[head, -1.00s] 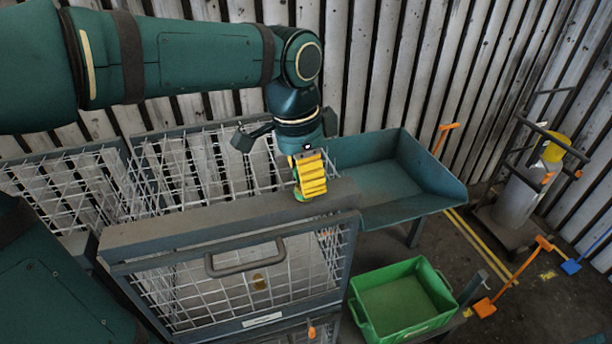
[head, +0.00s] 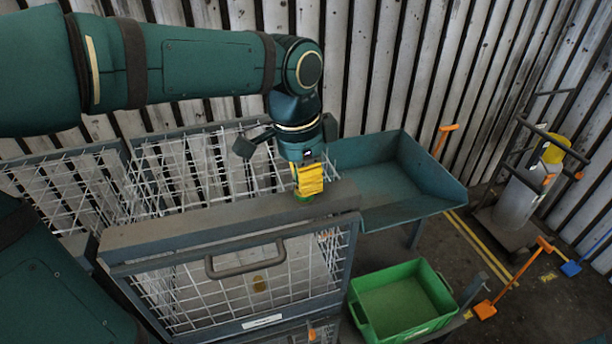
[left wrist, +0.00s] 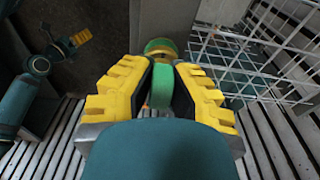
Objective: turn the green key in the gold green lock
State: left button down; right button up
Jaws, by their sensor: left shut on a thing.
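My left gripper (head: 308,182) points down at the beam along the top of the wire cage. Its yellow fingers (left wrist: 160,95) are shut on the green key (left wrist: 162,86), which stands between them in the left wrist view. Just beyond the fingertips is the gold and green lock (left wrist: 160,46), partly hidden by the key; I cannot tell how far the key is in. In the head view a bit of green (head: 304,198) shows below the fingers. My right gripper (left wrist: 72,42) shows small at the left wrist view's upper left, its opening unclear.
The cage door (head: 240,280) has a grey handle (head: 245,259). A blue-green metal tray (head: 395,172) stands behind to the right. A green crate (head: 402,302) is in front of it. A cart with a grey cylinder (head: 517,200) stands at the far right.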

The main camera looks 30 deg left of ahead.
pick_arm(q)
jog(key=m, duration=0.3)
jog(key=shift+p, duration=0.35)
jog(key=shift+m, duration=0.9)
jog(key=m+g+p, duration=0.1)
jog(key=m, duration=0.2)
jog(key=shift+s+m+h, duration=0.1)
jog(key=shift+m+h, duration=0.2)
jog(key=shift+m, duration=0.6)
